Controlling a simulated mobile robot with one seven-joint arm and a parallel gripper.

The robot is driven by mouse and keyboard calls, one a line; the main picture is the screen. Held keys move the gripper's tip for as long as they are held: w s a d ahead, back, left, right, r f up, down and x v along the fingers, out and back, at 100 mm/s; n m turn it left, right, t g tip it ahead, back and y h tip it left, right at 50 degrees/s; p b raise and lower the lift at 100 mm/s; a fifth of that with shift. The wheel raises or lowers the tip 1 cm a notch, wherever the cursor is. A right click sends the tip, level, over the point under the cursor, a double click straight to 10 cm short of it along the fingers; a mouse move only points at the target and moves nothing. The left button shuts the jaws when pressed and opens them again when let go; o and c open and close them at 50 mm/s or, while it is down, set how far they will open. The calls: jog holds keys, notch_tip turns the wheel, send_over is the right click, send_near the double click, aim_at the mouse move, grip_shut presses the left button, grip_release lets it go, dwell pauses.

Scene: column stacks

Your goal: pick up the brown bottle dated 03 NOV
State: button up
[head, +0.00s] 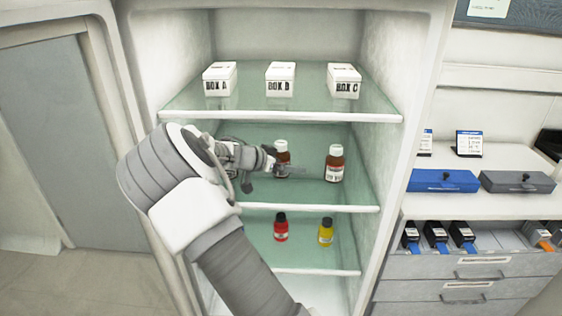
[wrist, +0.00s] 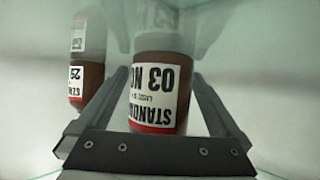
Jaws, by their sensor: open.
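In the wrist view, a brown bottle (wrist: 157,122) with a white and red label reading "STANDA" and "03 NO" stands between the fingers of my gripper (wrist: 158,88). The label appears upside down there. The fingers are open, with a gap visible beside the bottle. In the head view, my gripper (head: 272,160) is at the middle shelf, in front of a brown bottle with a white cap (head: 281,146), which it partly hides. A second brown bottle (head: 334,165) stands to the right. In the wrist view this other bottle (wrist: 88,78), marked "29", is at the left, outside the fingers.
White boxes A (head: 217,82), B (head: 281,80) and C (head: 344,81) stand on the glass shelf above (head: 180,107). A red bottle (head: 281,230) and a yellow bottle (head: 326,234) stand on the shelf below. The cabinet's side walls bound the space.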

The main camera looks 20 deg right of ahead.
jog(key=c, duration=1.6)
jog(key=shift+r, duration=0.2)
